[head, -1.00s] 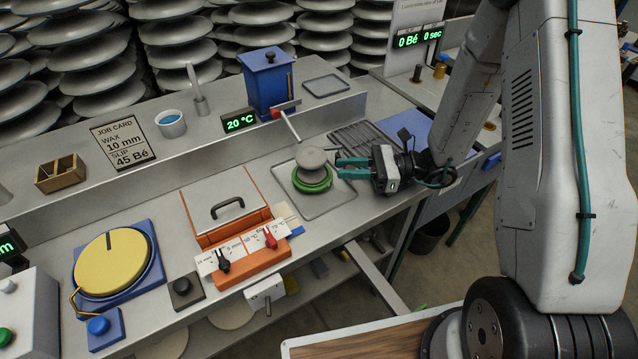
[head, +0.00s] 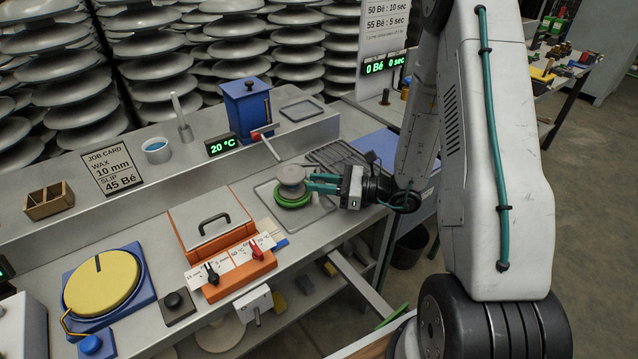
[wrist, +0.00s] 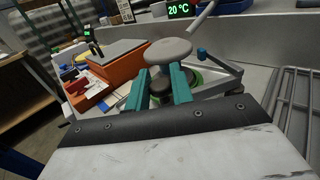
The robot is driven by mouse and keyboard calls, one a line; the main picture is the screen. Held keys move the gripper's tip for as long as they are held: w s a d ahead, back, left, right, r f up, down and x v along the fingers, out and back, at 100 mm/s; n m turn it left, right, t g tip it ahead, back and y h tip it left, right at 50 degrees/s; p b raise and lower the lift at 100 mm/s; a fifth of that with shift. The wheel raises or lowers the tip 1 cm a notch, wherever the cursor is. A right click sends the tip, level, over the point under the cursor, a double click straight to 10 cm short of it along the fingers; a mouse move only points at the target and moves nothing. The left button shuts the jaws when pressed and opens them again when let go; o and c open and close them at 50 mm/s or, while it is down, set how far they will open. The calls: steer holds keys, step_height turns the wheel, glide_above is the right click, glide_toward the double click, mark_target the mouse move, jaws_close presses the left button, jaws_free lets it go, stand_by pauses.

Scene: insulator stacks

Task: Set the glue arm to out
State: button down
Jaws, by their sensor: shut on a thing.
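The glue arm (head: 271,149) is a thin pale bar with a red part at its root. It comes off the front of the blue glue pot (head: 247,106) and slants down toward the tray (head: 318,208). In the wrist view a pale bar (wrist: 203,17) that looks like it shows at the top. My gripper (head: 310,184) has its teal fingers closed on a grey insulator piece (head: 291,174), just beside the end of the glue arm. The piece has a round grey top (wrist: 168,51) and sits at a green ring (head: 292,199) over the tray. Whether it touches the tray is unclear.
An orange box with a black handle (head: 214,222) and its black and red levers stand left of the tray. A yellow wheel (head: 102,283) is farther left. A wire rack (head: 338,160) lies right of the tray. A raised ledge with a display (head: 220,146) runs behind.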

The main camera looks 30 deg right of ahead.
steer(key=c, duration=1.3)
jaws_free()
steer(key=shift+a, duration=0.1)
steer(key=v, duration=0.7)
steer(key=shift+s+d, duration=0.2)
steer(key=shift+d, duration=0.15)
